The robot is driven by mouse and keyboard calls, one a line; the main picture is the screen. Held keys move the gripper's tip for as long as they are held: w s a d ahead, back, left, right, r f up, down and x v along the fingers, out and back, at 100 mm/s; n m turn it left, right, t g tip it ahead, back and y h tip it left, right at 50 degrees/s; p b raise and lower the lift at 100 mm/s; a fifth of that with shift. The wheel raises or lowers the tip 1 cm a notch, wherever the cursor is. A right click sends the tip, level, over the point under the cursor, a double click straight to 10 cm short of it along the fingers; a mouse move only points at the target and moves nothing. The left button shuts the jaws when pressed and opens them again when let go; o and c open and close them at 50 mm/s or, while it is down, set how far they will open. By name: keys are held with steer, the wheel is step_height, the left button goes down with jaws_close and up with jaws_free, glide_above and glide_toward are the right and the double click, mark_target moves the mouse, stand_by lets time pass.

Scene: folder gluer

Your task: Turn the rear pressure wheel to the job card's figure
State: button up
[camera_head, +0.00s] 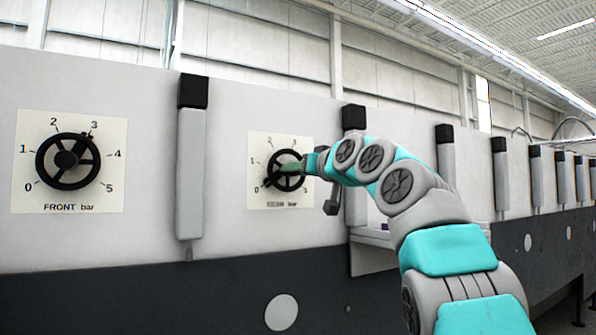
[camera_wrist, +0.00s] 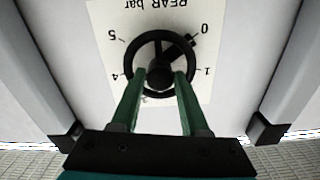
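The rear pressure wheel (camera_head: 286,170) is a black spoked handwheel on a white dial plate, right of the front one. It also shows upside down in the wrist view (camera_wrist: 160,38), where the plate reads "REAR bar". Its black pointer aims at the 0 mark, at lower left in the head view. My gripper (camera_wrist: 159,74) is at the wheel, its two green fingers apart with the tips on either side of the hub. Whether the fingers touch the wheel cannot be told. I cannot make out a job card.
Grey upright posts with black caps (camera_head: 191,160) stand out from the panel on both sides of the rear dial. A small shelf (camera_head: 372,236) lies below right, partly behind my arm.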

jaws_close()
stand_by(0.4)
steer(key=shift+m+p, duration=4.25)
steer(key=shift+m, duration=10.55)
